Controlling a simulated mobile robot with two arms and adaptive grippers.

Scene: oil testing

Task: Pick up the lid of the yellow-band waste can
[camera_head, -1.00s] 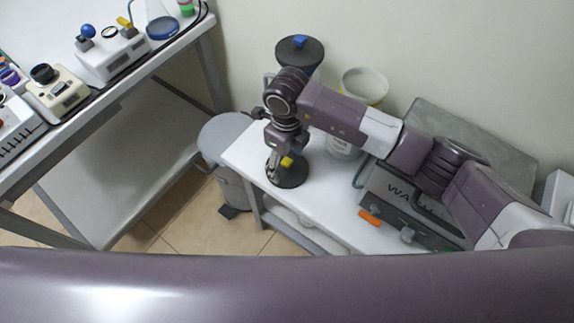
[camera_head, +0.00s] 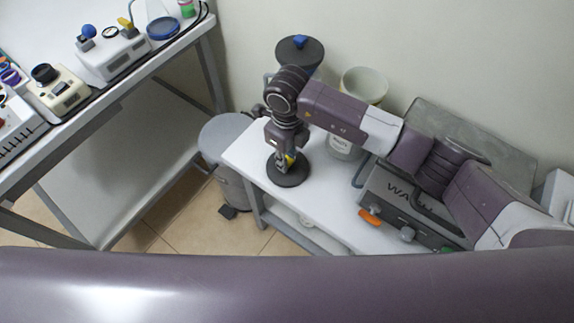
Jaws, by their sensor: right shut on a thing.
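The lid (camera_head: 289,179) is a dark round disc with a yellow knob (camera_head: 290,159). It lies flat at the left end of the white bench; I cannot tell whether it touches the top. My right gripper (camera_head: 286,164) points down over the lid and is shut on its yellow knob, partly hiding it. The yellow-band waste can (camera_head: 365,83) is a pale, open can at the back of the bench, partly hidden by my right arm. My left gripper is out of view.
A can with a dark lid and blue knob (camera_head: 300,42) stands behind my right wrist. A grey box machine (camera_head: 395,195) is on the bench's right. A grey pedal bin (camera_head: 222,140) stands left of the bench. A table with instruments (camera_head: 120,55) is at upper left.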

